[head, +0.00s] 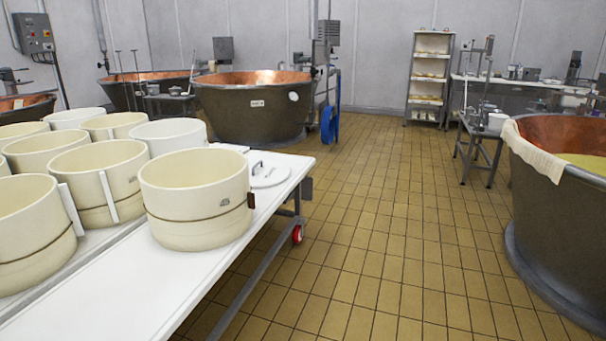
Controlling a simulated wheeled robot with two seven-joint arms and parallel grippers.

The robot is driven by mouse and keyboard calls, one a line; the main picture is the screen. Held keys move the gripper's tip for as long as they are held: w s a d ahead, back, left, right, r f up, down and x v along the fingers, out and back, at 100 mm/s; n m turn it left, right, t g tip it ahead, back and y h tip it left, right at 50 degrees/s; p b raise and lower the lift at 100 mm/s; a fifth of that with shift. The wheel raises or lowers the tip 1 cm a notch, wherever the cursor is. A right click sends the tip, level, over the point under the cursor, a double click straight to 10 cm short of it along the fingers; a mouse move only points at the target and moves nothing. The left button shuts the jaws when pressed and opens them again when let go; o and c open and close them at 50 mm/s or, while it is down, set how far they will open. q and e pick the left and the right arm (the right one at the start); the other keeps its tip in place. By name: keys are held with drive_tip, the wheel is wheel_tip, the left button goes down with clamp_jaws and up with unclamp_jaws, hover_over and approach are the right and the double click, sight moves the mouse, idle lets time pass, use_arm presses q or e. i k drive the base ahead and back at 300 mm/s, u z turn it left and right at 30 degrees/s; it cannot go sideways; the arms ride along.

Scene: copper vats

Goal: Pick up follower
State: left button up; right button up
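A round white disc with a raised dark-edged handle, which looks like the follower (269,175), lies flat near the far right end of the white table (270,208). The large cream mould (197,205) with a brown band stands just in front and to the left of it, apart from or barely overlapping it in view. Neither of my grippers is in view.
Several cream moulds (98,178) crowd the table's left side. The table has a red caster (297,234). Copper vats stand at the back (252,118) and at the right (555,230), with a cloth (533,152) over its rim. The tiled floor (380,220) between is clear.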

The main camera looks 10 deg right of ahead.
sight(263, 173)
drive_tip(key=z, duration=0.15)
drive_tip(key=i, duration=0.3)
drive_tip(key=z, duration=0.8)
drive_tip(key=i, duration=2.2)
drive_tip(key=z, duration=0.4)
